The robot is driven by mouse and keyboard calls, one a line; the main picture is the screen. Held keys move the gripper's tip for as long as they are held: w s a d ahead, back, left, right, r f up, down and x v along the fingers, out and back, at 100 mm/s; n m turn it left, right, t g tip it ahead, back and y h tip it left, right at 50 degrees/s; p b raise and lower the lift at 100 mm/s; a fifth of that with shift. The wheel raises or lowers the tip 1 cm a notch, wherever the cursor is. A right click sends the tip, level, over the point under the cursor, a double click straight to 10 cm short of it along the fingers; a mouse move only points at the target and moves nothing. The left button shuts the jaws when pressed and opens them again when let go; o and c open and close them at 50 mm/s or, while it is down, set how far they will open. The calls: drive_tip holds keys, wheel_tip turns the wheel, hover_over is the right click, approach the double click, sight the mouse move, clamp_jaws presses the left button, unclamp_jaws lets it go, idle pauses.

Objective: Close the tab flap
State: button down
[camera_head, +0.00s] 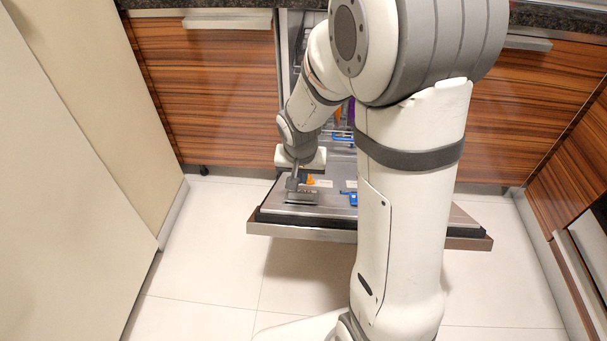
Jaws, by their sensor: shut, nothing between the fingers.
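The dishwasher door (460,222) is folded down and lies almost flat, with its inner face up. My gripper (292,188) is over the left part of this inner face, pointing down and shut with nothing in it. Just below the fingertips is a small dark grey panel (303,197) set into the door, which looks like the tab compartment area. The flap itself is too small and partly hidden by my gripper, so its position cannot be told. Whether the fingertips touch the panel is also unclear.
An orange piece (310,181) and a blue piece (351,197) show on the door beside my gripper. The dishwasher opening and racks are mostly behind my arm. Wood-grain cabinets (205,85) stand on both sides. A pale panel (60,180) stands at left. The tiled floor (205,270) is clear.

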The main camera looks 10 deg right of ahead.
drive_tip(key=shift+d, duration=0.1)
drive_tip(key=shift+w+d+f, duration=0.1)
drive_tip(key=shift+w+d, duration=0.15)
drive_tip(key=shift+w, duration=0.4)
drive_tip(key=shift+w+r, duration=0.15)
drive_tip(key=shift+r, duration=0.1)
drive_tip(key=s+p+v, duration=0.2)
drive_tip(key=p+v, duration=0.3)
drive_tip(key=v, duration=0.6)
drive_tip(key=shift+s+a+f+p, duration=0.2)
drive_tip(key=shift+a+p, duration=0.1)
drive_tip(key=shift+a, duration=0.1)
